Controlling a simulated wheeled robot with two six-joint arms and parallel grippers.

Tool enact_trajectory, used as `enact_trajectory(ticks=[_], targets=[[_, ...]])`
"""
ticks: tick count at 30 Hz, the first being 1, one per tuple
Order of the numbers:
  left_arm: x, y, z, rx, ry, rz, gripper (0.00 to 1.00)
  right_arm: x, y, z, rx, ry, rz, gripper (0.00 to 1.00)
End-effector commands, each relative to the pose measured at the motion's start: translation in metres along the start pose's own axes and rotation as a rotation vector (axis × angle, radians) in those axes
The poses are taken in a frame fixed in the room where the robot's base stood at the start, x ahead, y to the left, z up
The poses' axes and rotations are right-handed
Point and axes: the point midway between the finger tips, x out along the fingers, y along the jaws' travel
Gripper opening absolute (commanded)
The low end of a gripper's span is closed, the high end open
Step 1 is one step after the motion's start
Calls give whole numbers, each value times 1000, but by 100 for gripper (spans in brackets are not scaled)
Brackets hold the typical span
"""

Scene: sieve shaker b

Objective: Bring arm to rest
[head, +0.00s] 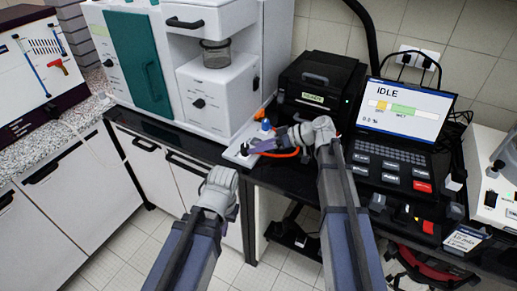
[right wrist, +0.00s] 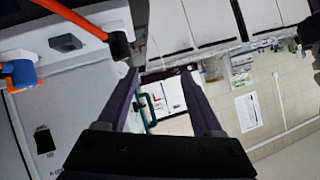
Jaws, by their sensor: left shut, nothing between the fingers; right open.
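My right arm reaches up the middle of the head view, and its right gripper (head: 250,149) points left over a small white plate (head: 232,154) on the dark bench. In the right wrist view the right gripper (right wrist: 162,78) has its fingers spread, with nothing between them. The end of an orange hose (right wrist: 90,25) lies close to the left finger; I cannot tell whether they touch. My left gripper (head: 221,180) is lower, in front of the bench edge, shut, and holds nothing; its fingertips are hard to make out.
A blue fitting (head: 266,125) stands by the white plate. A white machine (head: 216,90) with a glass jar is behind. A black printer (head: 318,84) and a laptop (head: 405,115) reading IDLE are to the right. Floor (head: 130,247) shows around my left arm.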

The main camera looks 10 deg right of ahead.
Motion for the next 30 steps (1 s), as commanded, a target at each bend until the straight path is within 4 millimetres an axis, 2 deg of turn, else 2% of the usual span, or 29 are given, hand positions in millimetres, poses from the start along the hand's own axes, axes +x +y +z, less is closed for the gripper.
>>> enact_trajectory(ticks=[5, 19, 22, 23, 26, 30], targets=[[-2, 0, 0, 0, 0, 0, 0, 4, -6, 4, 15, -28, -1, 68], [-2, 0, 0, 0, 0, 0, 0, 4, -6, 4, 16, -30, 0, 68], [-2, 0, 0, 0, 0, 0, 0, 9, -13, 11, 29, -59, -1, 68], [-2, 0, 0, 0, 0, 0, 0, 13, -18, 16, 42, -83, -1, 68], [-2, 0, 0, 0, 0, 0, 0, 33, -49, 47, 113, -232, 17, 68], [-2, 0, 0, 0, 0, 0, 0, 49, -99, 110, 255, -526, 137, 68]])
